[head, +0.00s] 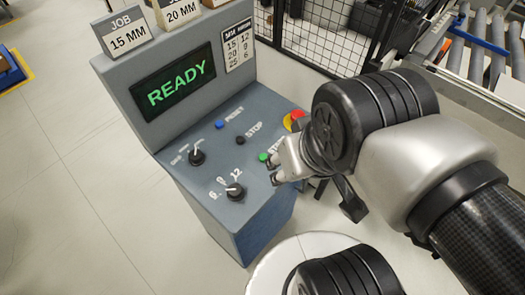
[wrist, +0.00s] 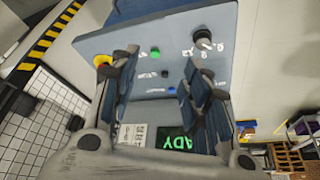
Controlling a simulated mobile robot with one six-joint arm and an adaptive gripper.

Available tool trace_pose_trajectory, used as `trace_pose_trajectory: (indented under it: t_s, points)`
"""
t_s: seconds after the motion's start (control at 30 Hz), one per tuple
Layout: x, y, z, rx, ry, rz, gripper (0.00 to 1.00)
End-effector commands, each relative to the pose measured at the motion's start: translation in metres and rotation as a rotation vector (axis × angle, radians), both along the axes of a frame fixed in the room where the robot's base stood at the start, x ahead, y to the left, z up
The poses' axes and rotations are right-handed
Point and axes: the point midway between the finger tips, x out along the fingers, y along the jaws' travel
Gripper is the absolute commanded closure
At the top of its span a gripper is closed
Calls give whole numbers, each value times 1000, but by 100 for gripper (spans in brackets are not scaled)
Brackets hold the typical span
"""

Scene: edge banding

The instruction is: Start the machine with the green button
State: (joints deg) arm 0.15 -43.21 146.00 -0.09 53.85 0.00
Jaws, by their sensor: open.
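The green button (head: 263,157) is on the sloping top of the blue-grey control console (head: 218,158). Its START label is partly hidden by my gripper (head: 276,171), which is just right of and below the button in the head view. In the wrist view the green button (wrist: 155,52) shows between the open fingers of my gripper (wrist: 160,62), a little beyond the tips. The gripper is empty. I cannot tell the exact gap to the panel. The console screen (head: 174,84) reads READY in green.
A blue button (head: 219,124), a black STOP button (head: 240,140) and two black knobs (head: 196,157) (head: 235,191) share the panel. A red and yellow emergency stop (head: 293,119) is near its far right edge. Mesh fencing (head: 318,38) stands behind.

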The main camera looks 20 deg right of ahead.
Motion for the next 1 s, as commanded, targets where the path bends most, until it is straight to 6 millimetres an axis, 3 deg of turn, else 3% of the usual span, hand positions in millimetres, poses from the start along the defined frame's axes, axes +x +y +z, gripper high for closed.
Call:
trace_pose_trajectory:
  t_s: [0.6,1.0]
  points:
    - [0,0,0,0,0,0,100]
    - [0,0,0,0,0,0,100]
